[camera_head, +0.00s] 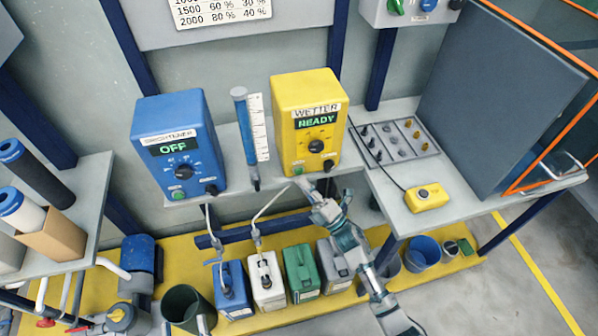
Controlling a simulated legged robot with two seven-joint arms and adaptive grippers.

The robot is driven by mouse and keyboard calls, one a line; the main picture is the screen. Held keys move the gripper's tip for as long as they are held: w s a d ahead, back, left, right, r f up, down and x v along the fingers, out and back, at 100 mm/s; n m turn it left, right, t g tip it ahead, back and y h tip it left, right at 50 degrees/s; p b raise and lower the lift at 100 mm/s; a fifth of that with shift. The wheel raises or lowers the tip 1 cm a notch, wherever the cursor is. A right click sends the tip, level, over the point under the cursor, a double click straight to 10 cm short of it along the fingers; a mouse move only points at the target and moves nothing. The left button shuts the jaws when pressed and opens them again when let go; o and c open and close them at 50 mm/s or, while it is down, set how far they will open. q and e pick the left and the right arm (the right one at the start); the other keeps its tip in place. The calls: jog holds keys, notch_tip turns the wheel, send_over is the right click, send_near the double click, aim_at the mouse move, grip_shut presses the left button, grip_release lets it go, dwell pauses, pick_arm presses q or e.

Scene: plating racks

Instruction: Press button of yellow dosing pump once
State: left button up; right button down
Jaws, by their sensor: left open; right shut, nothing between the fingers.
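The yellow dosing pump (283,95) stands on the grey shelf against the wall. Its label reads WETTER and its display (316,120) reads READY. It has a dark dial (316,146) and a green button (298,168) at the lower left of its front. My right gripper (303,183) is shut and empty, with its tip just below the green button. I cannot tell whether it touches the pump. My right arm comes up from the bottom right. My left gripper is not in view.
A blue pump (182,110) reading OFF stands to the left, with a measuring tube (247,135) between the pumps. Right are a tray of small parts (395,140), a yellow button box (427,197) and a dark panel (495,95). Several canisters (302,270) stand below.

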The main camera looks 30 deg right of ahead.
jog(key=shift+w, duration=0.1)
jog(key=shift+w, duration=0.3)
dwell(0.4)
jog(key=shift+w+d, duration=0.15)
jog(key=shift+w, duration=0.3)
dwell(0.5)
jog(key=shift+s+r, duration=0.1)
jog(key=shift+s+a, duration=0.2)
jog(key=shift+s, duration=0.6)
